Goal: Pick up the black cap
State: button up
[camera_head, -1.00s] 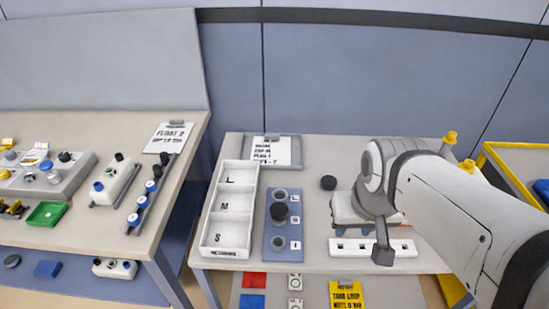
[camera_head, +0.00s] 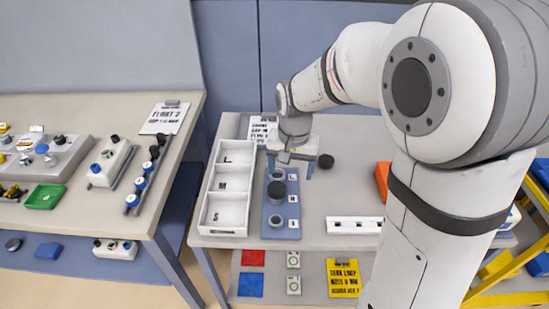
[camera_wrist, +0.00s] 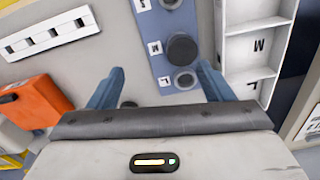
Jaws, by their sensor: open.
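Two dark round pieces are in view, and I cannot tell for certain which is the black cap. One black piece (camera_head: 277,189) sits at the middle place of a blue rack (camera_head: 281,226); it also shows in the wrist view (camera_wrist: 182,50). The other, a black disc (camera_head: 326,161), lies on the table right of the rack; my gripper's body partly hides it in the wrist view (camera_wrist: 128,104). My gripper (camera_head: 290,169) is open above the rack's far end. Its blue fingers (camera_wrist: 160,68) hold nothing and are apart from both pieces.
A white tray (camera_head: 208,193) with three compartments stands left of the rack. A clipboard (camera_head: 244,128) lies behind. A white strip (camera_head: 355,225) and an orange box (camera_head: 382,179) are to the right. The table between rack and strip is clear.

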aim_at(277, 187)
jog(key=shift+g, duration=0.3)
jog(key=a+f, duration=0.1)
jog(key=w+a+f, duration=0.2)
jog(key=shift+w+a+f, duration=0.25)
jog(key=shift+a+f, duration=0.05)
jog(key=shift+f, duration=0.1)
jog(key=shift+w+a+f+m, duration=0.1)
jog(key=shift+f+m, duration=0.2)
jog(key=f, duration=0.2)
jog(key=f+p, duration=0.1)
jog(key=f, duration=0.4)
jog(key=shift+w+d+f, duration=0.2)
jog(key=shift+w, duration=0.05)
jog(key=shift+c, duration=0.4)
jog(key=c, duration=1.1)
